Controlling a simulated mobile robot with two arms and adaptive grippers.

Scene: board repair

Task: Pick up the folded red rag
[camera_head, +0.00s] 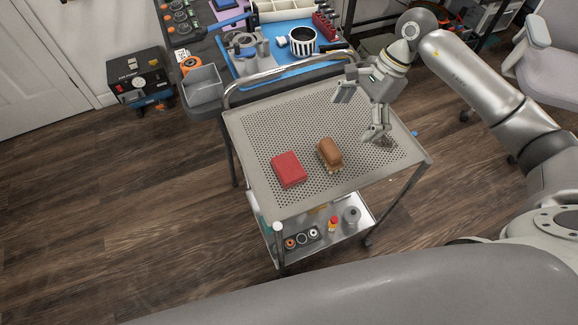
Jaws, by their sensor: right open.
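The folded red rag (289,169) lies flat on the perforated top of a metal cart, left of its middle. My right gripper (362,118) is open and empty above the back right part of the cart top. It is to the right of the rag and farther back, apart from it. My left gripper is not in view.
A brush with a brown wooden back (329,152) lies just right of the rag. The cart top (255,122) has a raised rim and a push handle (290,72) at the back. A workbench with a blue mat (262,66) and a grey bin (202,88) stands behind.

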